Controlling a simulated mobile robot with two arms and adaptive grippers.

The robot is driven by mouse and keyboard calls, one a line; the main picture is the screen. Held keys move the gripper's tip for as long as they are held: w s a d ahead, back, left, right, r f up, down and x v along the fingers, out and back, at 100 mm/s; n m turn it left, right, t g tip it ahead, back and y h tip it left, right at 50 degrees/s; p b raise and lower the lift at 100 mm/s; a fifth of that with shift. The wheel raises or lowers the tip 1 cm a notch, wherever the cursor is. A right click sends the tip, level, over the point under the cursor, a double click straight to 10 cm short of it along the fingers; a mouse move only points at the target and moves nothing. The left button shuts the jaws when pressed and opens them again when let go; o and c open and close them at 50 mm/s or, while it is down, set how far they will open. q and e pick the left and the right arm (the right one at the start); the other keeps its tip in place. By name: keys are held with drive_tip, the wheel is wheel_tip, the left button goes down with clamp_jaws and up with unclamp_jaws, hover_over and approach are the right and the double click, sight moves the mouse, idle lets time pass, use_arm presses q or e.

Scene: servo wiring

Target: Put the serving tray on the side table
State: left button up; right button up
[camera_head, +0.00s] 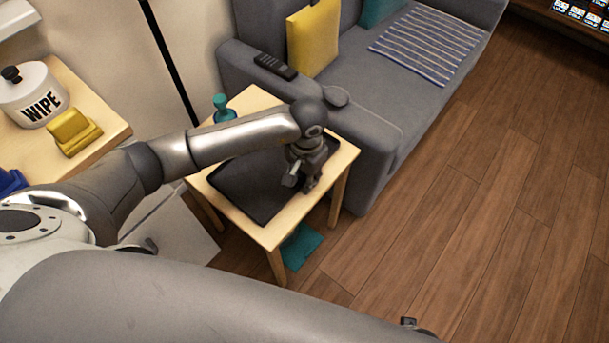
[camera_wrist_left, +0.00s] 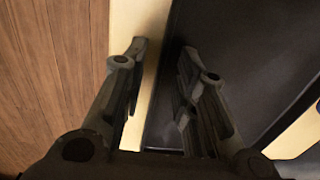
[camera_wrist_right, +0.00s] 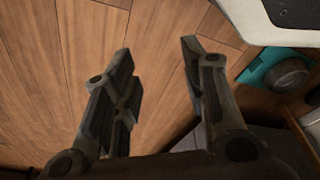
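The dark serving tray (camera_head: 240,190) lies flat on the light wooden side table (camera_head: 273,236), partly hidden under my left arm. My left gripper (camera_head: 300,184) points down at the tray's right edge. In the left wrist view its fingers (camera_wrist_left: 164,55) are apart, one over the tray (camera_wrist_left: 235,60) and one over the bare table strip (camera_wrist_left: 130,25), with the tray's edge between them. I cannot tell whether they touch it. My right gripper (camera_wrist_right: 155,62) is open and empty above the wooden floor; only a small part of it seems to show at the head view's bottom edge.
A teal bottle (camera_head: 222,108) stands at the table's back corner. A grey sofa (camera_head: 375,150) with a remote (camera_head: 275,66) on its arm adjoins the table. A teal item (camera_head: 300,245) lies on the floor below. The wooden floor (camera_head: 480,220) at right is clear.

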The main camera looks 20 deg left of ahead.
use_arm(q)
wheel_tip(320, 180, up, 8)
drive_tip(key=shift+d+f, duration=0.15)
drive_tip(key=shift+f, duration=0.1)
use_arm(e)
drive_tip(key=shift+s+d+f, duration=0.1)
drive_tip(key=shift+s+f, duration=0.55)
drive_tip(key=shift+f, duration=0.2)
